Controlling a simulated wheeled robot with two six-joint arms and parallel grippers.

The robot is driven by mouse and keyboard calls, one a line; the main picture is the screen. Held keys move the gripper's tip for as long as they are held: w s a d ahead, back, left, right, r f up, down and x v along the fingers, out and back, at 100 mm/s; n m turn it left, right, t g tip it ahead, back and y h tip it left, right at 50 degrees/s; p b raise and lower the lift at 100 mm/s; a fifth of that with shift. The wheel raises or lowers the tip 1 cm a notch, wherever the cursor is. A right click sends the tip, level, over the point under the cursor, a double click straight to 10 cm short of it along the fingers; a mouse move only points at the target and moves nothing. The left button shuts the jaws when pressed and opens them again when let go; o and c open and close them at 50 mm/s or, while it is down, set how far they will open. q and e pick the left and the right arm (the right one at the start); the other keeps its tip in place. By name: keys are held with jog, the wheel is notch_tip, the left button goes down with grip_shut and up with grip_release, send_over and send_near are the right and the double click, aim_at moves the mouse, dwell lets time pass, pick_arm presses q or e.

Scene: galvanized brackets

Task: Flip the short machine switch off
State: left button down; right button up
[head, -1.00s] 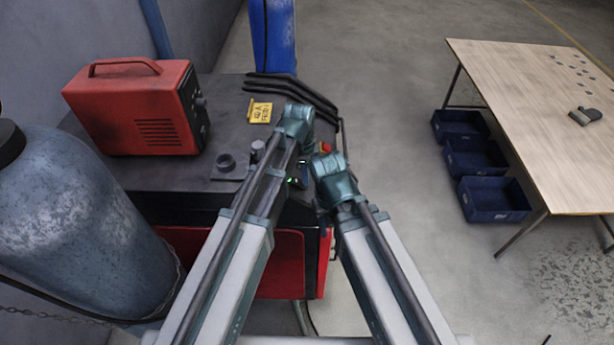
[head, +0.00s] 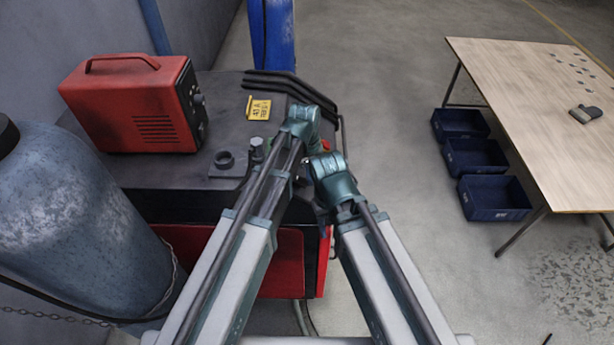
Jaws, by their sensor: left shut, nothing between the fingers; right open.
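The dark machine top (head: 222,120) carries a small plate with a round dark knob (head: 224,159) and a short grey-capped post (head: 256,146), which may be the switch. Its setting is too small to tell. My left gripper (head: 302,124) is shut and empty, over the machine top just right of the post. My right gripper (head: 329,170) is open, lower and further right, by the machine's right edge. The fingertips of both are largely hidden by my own wrists and arms.
A blue-grey cylinder (head: 80,220) stands left. Black bars (head: 290,86) line the back. A wooden table (head: 530,110) and dark blue bins (head: 493,197) stand right, across open floor.

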pick_arm(q)
jog(key=shift+r, duration=0.1)
notch_tip(320, 180, up, 14)
jog(key=p, duration=1.3)
jog(key=shift+a+p, duration=0.4)
jog(key=shift+a, duration=0.05)
jog(key=shift+f, duration=0.2)
